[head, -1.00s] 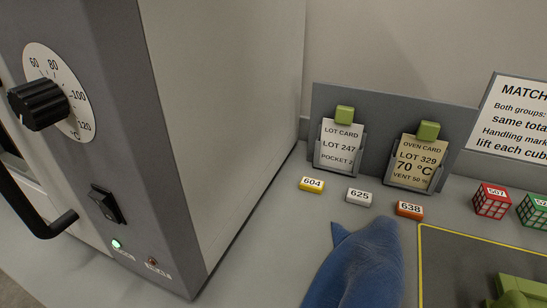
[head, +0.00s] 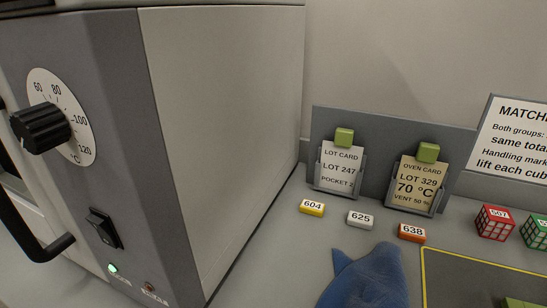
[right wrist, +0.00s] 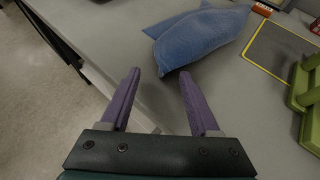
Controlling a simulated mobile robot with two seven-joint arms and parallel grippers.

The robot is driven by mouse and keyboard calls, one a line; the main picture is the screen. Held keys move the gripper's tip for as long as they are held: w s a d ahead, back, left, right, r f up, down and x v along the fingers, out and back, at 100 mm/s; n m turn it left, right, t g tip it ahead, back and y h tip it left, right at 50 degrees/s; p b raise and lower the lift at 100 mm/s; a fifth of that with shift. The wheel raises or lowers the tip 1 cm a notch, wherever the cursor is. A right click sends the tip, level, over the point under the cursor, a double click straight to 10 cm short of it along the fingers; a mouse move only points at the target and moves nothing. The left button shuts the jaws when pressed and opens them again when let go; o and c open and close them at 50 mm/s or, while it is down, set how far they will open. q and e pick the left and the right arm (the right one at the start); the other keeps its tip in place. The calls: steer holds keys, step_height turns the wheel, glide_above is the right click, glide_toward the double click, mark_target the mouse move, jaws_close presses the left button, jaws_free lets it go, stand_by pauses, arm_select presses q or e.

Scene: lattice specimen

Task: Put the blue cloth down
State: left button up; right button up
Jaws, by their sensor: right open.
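The blue cloth (head: 366,279) lies crumpled on the grey bench top at the bottom of the head view, in front of the small numbered blocks. In the right wrist view the cloth (right wrist: 197,36) rests on the bench beyond my fingertips. My right gripper (right wrist: 160,85) is open, its two purple fingers apart with only bare bench between them. The cloth looks clear of both fingers. My left gripper is in neither view.
An oven (head: 215,120) with a black knob (head: 41,128) stands at left. Numbered blocks (head: 360,219), a card rack (head: 380,150) and cubes (head: 494,223) lie behind the cloth. A yellow-edged dark mat (head: 470,275) and green fixture (right wrist: 308,98) are right. Bench edge shows left (right wrist: 66,45).

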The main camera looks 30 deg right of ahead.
steer(key=r+p, duration=0.3)
steer(key=shift+s+a, duration=0.3)
steer(key=shift+s, duration=0.1)
step_height(320, 180, up, 7)
steer(key=s+a+p, duration=0.2)
steer(key=p, duration=0.5)
steer(key=shift+s+r, duration=0.15)
steer(key=shift+s, duration=0.2)
steer(key=shift+c, duration=0.5)
steer(key=shift+w+d+f, duration=0.15)
steer(key=shift+d+f, duration=0.05)
steer(key=shift+c, duration=0.7)
steer(key=w+d, duration=0.3)
steer(key=w+d+f, duration=0.1)
steer(key=w+d, duration=0.2)
steer(key=shift+d+f, duration=0.2)
steer(key=shift+d, duration=0.2)
jaws_close()
steer(key=w+d, duration=0.2)
steer(key=w+d+f, duration=0.1)
steer(key=w+d, duration=0.3)
steer(key=shift+w+d+f, duration=0.1)
steer(key=shift+d+f, duration=0.15)
steer(key=shift+w+f, duration=0.1)
steer(key=shift+f, duration=1.35)
